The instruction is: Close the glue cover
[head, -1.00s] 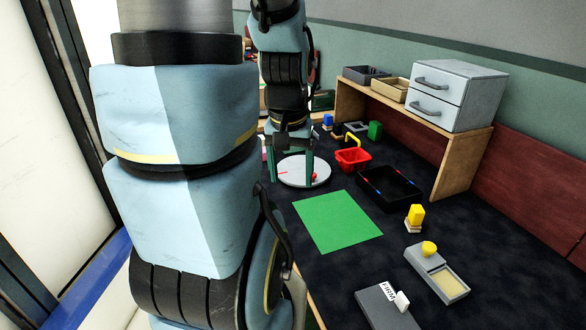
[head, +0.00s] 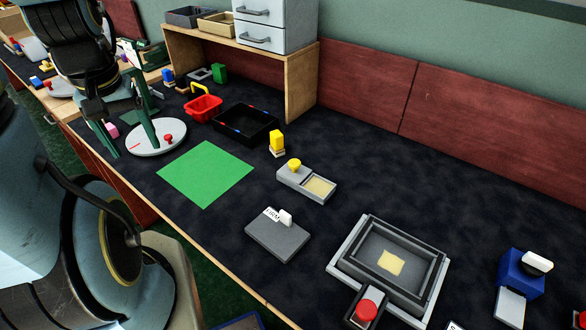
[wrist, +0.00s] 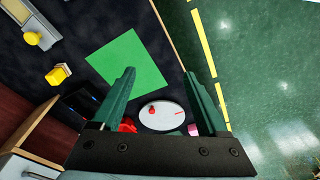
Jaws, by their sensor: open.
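No part is clearly marked as a glue cover. A grey holder (head: 290,180) with a yellow knob (head: 294,165) and a pale yellow recessed pad (head: 318,187) lies mid-table in the head view; it may be the glue box, and its pad shows uncovered. It is also at the top left of the wrist view (wrist: 43,22). My gripper (head: 137,150) has two green fingers, apart and empty, over the white disc (head: 168,127) at the left. In the wrist view my gripper (wrist: 160,73) is open, with the green mat beyond it.
A green mat (head: 205,173), yellow block (head: 277,142), black tray (head: 245,122) and red basket (head: 203,107) lie nearby. A grey block with a white tab (head: 276,233) and a larger grey box (head: 430,290) stand to the right. A wooden shelf (head: 300,85) backs the table.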

